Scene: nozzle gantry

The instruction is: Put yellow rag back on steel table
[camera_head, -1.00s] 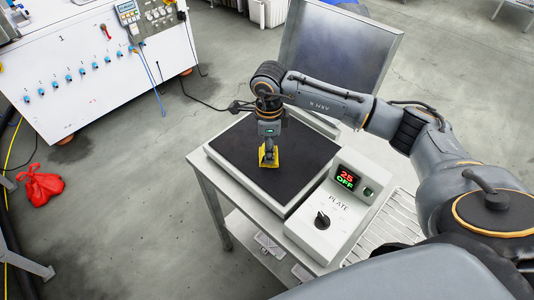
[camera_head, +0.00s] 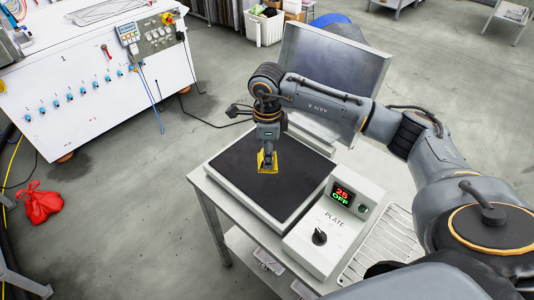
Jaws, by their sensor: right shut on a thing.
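The yellow rag (camera_head: 268,168) is small and hangs from my right gripper (camera_head: 268,156), which is shut on it. Both are over the black plate (camera_head: 235,178) of a press on a light metal table. I cannot tell whether the rag's lower edge touches the plate. The metal table (camera_head: 212,212) has legs and a lower shelf. It carries the press and a control box (camera_head: 335,228) labelled PLATE, with a knob and a display reading 25 OFF. My left gripper is not in view.
The press's raised metal lid (camera_head: 332,72) stands behind the plate. A wire rack (camera_head: 385,245) is at the table's right. A white machine (camera_head: 85,85) with a row of blue fittings stands at the left. A red bag (camera_head: 40,203) lies on the floor, and the floor between is clear.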

